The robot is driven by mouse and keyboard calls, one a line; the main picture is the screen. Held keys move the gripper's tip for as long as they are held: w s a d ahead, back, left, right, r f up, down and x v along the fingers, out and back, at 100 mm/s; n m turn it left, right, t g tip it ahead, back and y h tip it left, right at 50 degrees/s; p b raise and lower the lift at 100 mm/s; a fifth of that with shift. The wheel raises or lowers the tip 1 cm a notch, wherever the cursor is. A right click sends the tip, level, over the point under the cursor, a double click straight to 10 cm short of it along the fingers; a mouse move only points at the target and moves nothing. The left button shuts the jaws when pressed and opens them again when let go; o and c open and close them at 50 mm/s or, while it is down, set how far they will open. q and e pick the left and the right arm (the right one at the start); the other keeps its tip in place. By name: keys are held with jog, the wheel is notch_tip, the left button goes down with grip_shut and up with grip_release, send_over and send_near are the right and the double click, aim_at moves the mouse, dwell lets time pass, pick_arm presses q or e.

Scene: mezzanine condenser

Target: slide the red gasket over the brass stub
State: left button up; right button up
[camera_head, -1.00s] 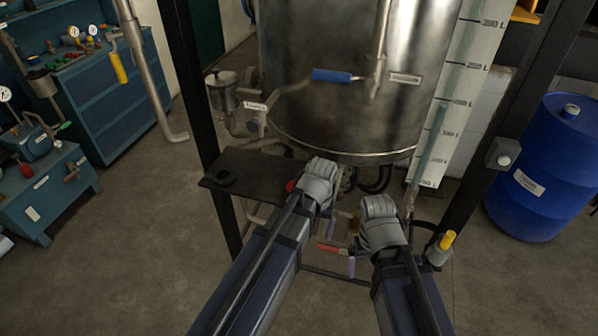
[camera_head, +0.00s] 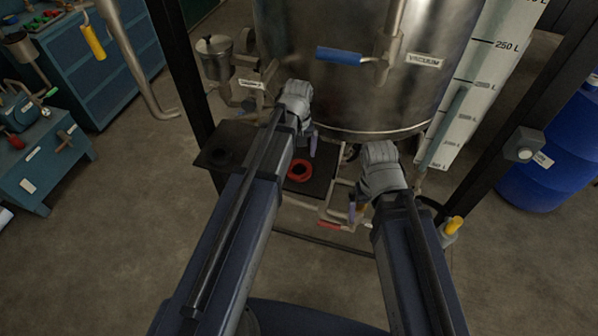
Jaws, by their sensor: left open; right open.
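The red gasket (camera_head: 300,179) lies flat on the dark shelf plate (camera_head: 322,181) below the tank, with its hole facing up. My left gripper (camera_head: 309,142) is above and just behind the gasket in the picture. It is open and empty, with one purple fingertip showing and the other hidden. My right gripper (camera_head: 358,209) is open, low in front of the pipework right of the shelf. One purple fingertip shows there and its other finger is unclear. A small brass-coloured piece (camera_head: 364,207) shows beside that fingertip; I cannot tell whether it is the brass stub.
The steel tank (camera_head: 350,100) stands behind both grippers. A red-handled valve (camera_head: 328,225) and pipes lie below. Black frame posts (camera_head: 181,70) flank the tank. A blue drum (camera_head: 545,170) stands right.

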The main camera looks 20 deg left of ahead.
aim_at(299, 171)
pick_arm(q)
jog(key=shift+d+f+b, duration=0.15)
jog(key=shift+f+b, duration=2.6)
jog(key=shift+f, duration=0.35)
jog(key=shift+r, duration=0.1)
jog(key=shift+c, duration=0.2)
jog(key=c, duration=1)
jog(key=shift+o, duration=0.2)
notch_tip(299, 171, up, 10)
jog(key=p, duration=1)
